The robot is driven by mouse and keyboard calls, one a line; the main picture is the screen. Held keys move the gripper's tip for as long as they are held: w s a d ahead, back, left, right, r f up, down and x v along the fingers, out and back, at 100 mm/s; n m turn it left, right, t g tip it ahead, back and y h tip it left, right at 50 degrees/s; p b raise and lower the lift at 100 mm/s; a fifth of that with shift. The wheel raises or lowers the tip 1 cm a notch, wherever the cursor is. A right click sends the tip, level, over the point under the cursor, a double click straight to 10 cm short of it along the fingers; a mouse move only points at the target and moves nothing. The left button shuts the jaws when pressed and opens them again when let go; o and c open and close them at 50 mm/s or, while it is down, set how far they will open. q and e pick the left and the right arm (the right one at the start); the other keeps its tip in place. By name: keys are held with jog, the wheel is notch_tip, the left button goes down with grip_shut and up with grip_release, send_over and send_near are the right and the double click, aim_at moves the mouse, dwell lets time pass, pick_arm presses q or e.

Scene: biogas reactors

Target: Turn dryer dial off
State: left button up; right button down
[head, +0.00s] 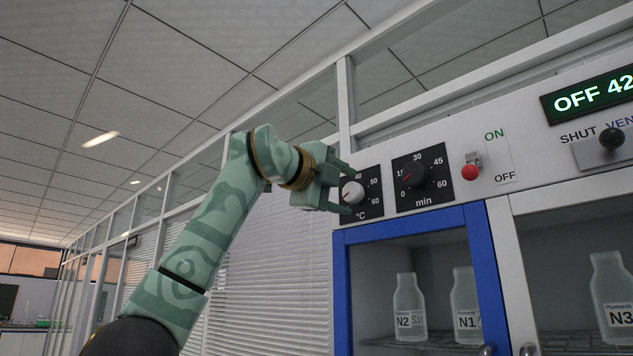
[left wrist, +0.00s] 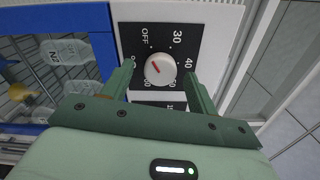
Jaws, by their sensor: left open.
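The dryer's temperature dial is a white knob (head: 353,192) with a red mark on a black °C scale plate, at the panel's left end. In the left wrist view the knob (left wrist: 160,69) shows face on, with OFF at the plate's upper left and 30, 40 along the right. Its red mark lies slanted, and I cannot tell which end points. My left gripper (head: 345,190) is open, its fingers on either side of the knob. The wrist view shows both fingers (left wrist: 160,78) spread around it; contact is unclear. My right gripper is not in view.
Right of the dial is a black minute dial (head: 414,174), then a red-knobbed ON/OFF switch (head: 470,171). A green display (head: 590,93) reads OFF 42, above a SHUT/VENT lever (head: 611,139). Below stands a blue-framed glass door (head: 481,275) with bottles (head: 409,303) behind it.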

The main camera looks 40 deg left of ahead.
pick_arm(q)
jog(key=s+a+b, duration=0.1)
jog(key=s+b, duration=0.1)
jog(key=s, duration=1.3)
jog(key=shift+a, duration=0.15)
jog(key=shift+f, duration=0.1)
